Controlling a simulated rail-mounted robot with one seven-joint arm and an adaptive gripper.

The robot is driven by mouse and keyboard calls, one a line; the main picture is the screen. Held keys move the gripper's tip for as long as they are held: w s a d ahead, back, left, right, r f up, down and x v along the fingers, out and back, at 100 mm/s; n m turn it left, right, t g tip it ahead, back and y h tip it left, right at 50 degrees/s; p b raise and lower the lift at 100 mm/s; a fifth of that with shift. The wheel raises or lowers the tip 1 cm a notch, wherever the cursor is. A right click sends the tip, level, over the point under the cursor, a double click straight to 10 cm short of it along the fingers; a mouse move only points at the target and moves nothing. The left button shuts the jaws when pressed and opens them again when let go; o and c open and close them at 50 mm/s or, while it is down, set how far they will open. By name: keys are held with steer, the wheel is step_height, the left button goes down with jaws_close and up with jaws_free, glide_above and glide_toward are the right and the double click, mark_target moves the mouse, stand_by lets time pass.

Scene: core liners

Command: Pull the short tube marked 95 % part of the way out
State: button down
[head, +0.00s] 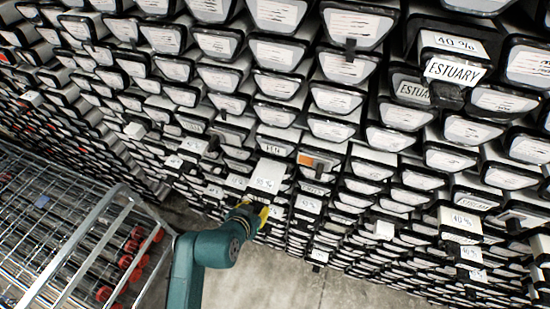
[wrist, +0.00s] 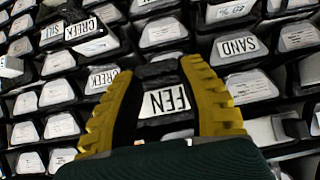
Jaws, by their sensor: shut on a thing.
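My gripper (head: 256,211) is low in the middle of the head view, against the lower rows of the rack. In the wrist view its two yellow fingers (wrist: 157,68) stand on either side of a dark-framed tube end with a white label reading FEN (wrist: 166,101), seen upside down. The gripper is shut on this tube. No percent mark on it can be read; the hand and fingers cover part of it. I cannot make out a 95 % mark in either view.
Tightly packed tube ends surround the gripper. A tube marked SAND (wrist: 237,48) is close on the right in the wrist view. Tubes marked ESTUARY (head: 454,70) stick out at upper right. A wire trolley (head: 75,235) stands at left; bare floor (head: 310,287) lies below.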

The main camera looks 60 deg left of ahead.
steer(key=shift+s+d+f+p, duration=0.1)
steer(key=shift+s+d+p, duration=0.6)
steer(key=shift+s+d, duration=0.9)
steer(key=c, duration=0.6)
jaws_free()
